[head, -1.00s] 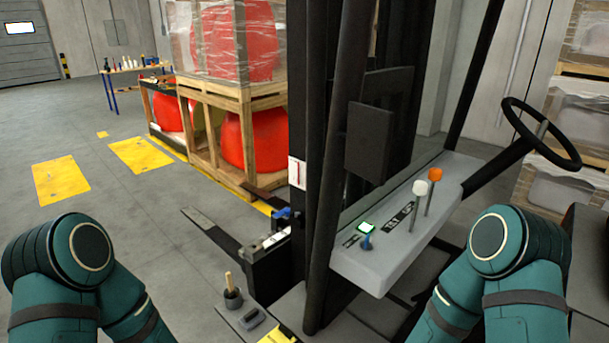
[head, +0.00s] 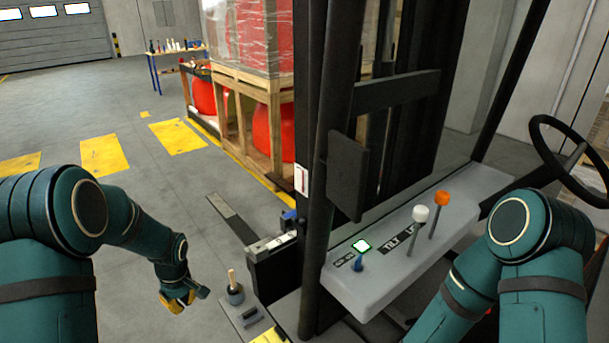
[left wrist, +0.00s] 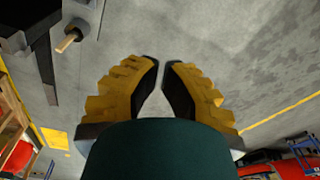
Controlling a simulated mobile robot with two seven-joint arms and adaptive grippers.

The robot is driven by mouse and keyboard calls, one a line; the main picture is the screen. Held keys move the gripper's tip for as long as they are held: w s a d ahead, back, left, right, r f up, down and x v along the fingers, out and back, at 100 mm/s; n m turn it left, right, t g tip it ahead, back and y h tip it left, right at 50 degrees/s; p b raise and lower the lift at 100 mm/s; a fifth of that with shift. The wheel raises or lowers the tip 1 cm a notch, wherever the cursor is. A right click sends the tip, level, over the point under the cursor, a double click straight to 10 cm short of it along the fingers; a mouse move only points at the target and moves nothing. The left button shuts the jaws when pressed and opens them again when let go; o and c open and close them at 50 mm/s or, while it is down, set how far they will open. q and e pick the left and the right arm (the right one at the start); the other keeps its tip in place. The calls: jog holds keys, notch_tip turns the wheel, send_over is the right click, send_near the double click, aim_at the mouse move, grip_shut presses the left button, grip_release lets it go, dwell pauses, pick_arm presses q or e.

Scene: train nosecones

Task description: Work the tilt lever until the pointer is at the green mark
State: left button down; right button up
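The forklift's grey control panel (head: 385,285) is on the right in the head view. A white-knobbed lever (head: 420,214) stands by the TILT label (head: 397,243); an orange-knobbed lever (head: 441,199) stands behind it. I cannot make out a pointer or green mark at this size. My left gripper (head: 177,302) hangs over the floor left of the panel, well apart from the levers. In the left wrist view its yellow fingers (left wrist: 160,72) are empty, with a narrow gap. My right gripper is out of view.
A dark upright post (head: 322,190) and the mast stand left of the panel. A steering wheel (head: 570,155) is at the right. A cup with a wooden handle (head: 235,293) stands on a ledge near my left gripper. Open floor lies left, with a wrapped pallet crate (head: 250,125) behind.

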pick_arm(q)
jog(key=a+r+n+y+p, duration=0.1)
jog(key=a+r+n, duration=0.2)
jog(key=r, duration=0.6)
jog(key=a+r+n+g+y+p, duration=0.1)
jog(key=a+r+n, duration=0.3)
jog(key=a+r, duration=0.4)
jog(key=w+a+r+n+g+y+p, duration=0.1)
jog(key=a+r, duration=0.4)
jog(key=r, duration=0.5)
jog(key=n+y, duration=0.1)
jog(key=n, duration=0.1)
jog(key=shift+a+r+n+y, duration=0.15)
jog(key=shift+r+n+y, duration=0.15)
jog(key=shift+y, duration=0.1)
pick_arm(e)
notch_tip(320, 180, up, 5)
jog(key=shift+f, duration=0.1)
pick_arm(q)
jog(key=shift+f+p, duration=0.1)
jog(key=shift+p, duration=0.2)
